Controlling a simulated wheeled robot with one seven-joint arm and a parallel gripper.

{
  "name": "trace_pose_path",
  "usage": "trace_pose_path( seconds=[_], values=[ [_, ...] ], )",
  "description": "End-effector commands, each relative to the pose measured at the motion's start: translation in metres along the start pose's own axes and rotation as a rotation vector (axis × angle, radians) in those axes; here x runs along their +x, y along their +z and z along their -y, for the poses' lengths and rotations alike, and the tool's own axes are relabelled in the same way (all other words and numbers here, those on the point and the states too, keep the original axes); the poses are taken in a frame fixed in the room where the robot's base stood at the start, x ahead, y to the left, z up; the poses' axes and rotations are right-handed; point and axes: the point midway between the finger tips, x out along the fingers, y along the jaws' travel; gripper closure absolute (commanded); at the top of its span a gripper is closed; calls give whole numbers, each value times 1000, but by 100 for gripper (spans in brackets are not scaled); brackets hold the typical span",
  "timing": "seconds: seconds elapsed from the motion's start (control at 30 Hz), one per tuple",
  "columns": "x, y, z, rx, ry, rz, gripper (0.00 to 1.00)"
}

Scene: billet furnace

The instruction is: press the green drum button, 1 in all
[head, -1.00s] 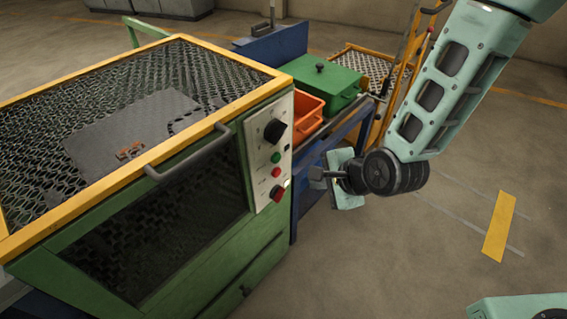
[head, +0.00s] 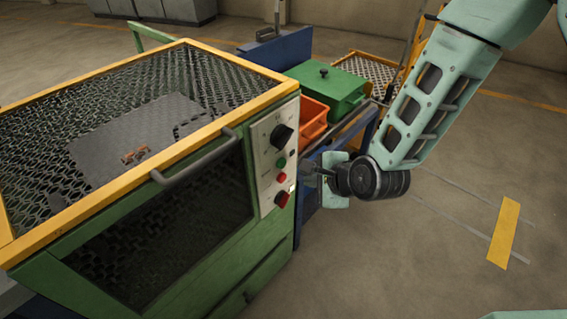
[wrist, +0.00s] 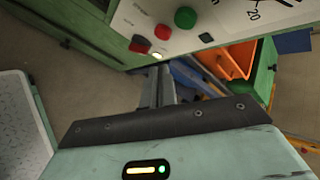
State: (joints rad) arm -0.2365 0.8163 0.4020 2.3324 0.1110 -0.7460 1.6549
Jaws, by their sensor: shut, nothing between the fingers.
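The green drum button (head: 281,162) is a round button on the white control panel (head: 265,150) of the caged green machine. It sits between a large black knob (head: 281,136) above and a red button (head: 281,177) below. In the wrist view the green button (wrist: 185,17) shows near the top edge, beyond and right of my fingertips. My gripper (head: 306,172) is shut and empty, just right of the panel in the head view. In the wrist view its closed fingers (wrist: 162,72) point at the panel's lower edge. I cannot tell whether the fingertips touch the panel.
A grey handle bar (head: 195,156) sticks out from the machine's front. An orange bin (head: 313,117) and a green lidded box (head: 328,88) stand behind. Floor at right is clear.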

Motion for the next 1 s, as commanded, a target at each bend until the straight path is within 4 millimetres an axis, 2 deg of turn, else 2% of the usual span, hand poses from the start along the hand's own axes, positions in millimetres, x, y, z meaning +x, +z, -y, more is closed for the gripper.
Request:
trace_pose_path(
  seconds=[0.2, 0.4, 1.0],
  values=[
    [20, 15, 15, 0, -2, 0, 100],
    [31, 23, 23, 0, 0, 0, 100],
    [34, 25, 25, 0, 0, 0, 100]
  ],
)
